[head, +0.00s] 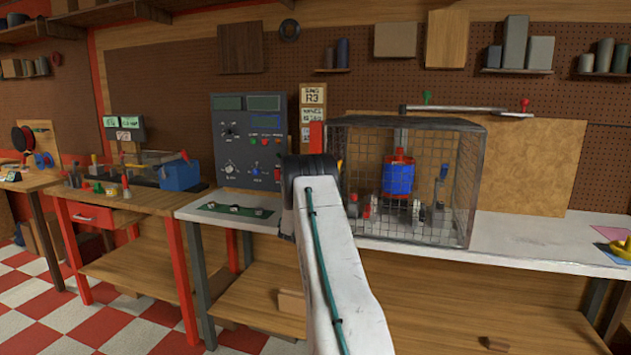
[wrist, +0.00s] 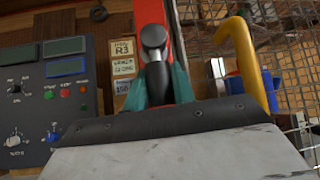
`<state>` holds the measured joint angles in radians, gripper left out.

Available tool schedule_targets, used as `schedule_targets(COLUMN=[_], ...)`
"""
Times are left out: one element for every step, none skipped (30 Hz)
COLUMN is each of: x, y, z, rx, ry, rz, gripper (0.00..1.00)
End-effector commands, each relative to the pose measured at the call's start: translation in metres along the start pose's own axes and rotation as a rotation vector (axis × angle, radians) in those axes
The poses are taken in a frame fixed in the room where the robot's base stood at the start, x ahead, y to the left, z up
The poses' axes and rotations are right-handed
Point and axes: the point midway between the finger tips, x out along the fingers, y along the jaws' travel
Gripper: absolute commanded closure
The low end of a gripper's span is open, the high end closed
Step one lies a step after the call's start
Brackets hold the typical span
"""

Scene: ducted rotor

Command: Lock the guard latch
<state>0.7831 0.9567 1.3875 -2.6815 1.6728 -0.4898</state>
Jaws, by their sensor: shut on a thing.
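In the wrist view, the teal fingers of my gripper (wrist: 158,82) are shut on a dark grey, round-headed handle (wrist: 153,38), which appears to be the guard latch. It stands in front of a red upright strip (wrist: 180,45). In the head view my arm hides the gripper and the handle. The wire mesh guard (head: 463,190) stands on the white bench, just right of my arm, and its mesh also shows at the right of the wrist view (wrist: 292,50). Inside it is a blue and red rotor unit (head: 398,178). Whether the latch is locked cannot be told.
A yellow curved bar (wrist: 250,62) is close on the right in the wrist view. A grey control panel (head: 250,140) stands left of the guard, beside a sign reading R3 (head: 313,97).

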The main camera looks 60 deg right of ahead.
Motion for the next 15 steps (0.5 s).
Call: schedule_targets(x=[0.0047, 0.0042, 0.0036, 0.0032, 0.0028, 0.0023, 0.0020, 0.0017, 0.0013, 0.0010, 0.0007, 0.0001, -0.0007, -0.0015, -0.0027], y=[-0.0046, -0.0039, -0.0031, -0.0026, -0.0021, -0.0016, -0.0011, -0.0008, -0.0004, -0.0001, 0.0002, 0.0010, 0.0019, 0.0030, 0.0045], z=[0.0011, 0.0016, 0.0022, 0.0026, 0.0030, 0.0034, 0.0037, 0.0040, 0.0043, 0.0044, 0.0046, 0.0048, 0.0051, 0.0055, 0.0061], rx=[-0.004, -0.004, -0.003, -0.003, -0.002, -0.002, -0.001, -0.001, 0.000, 0.000, 0.000, 0.001, 0.002, 0.003, 0.004], ry=[-0.004, -0.004, -0.004, -0.004, -0.004, -0.004, -0.004, -0.003, -0.003, -0.003, -0.003, -0.003, -0.003, -0.002, -0.002], rz=[-0.011, -0.010, -0.010, -0.009, -0.009, -0.009, -0.008, -0.008, -0.008, -0.008, -0.007, -0.006, -0.005, -0.003, -0.001], gripper=[1.00, 1.00, 1.00, 1.00, 1.00, 1.00, 1.00, 1.00, 1.00, 0.72, 0.63, 0.53, 0.53, 0.53, 0.53])
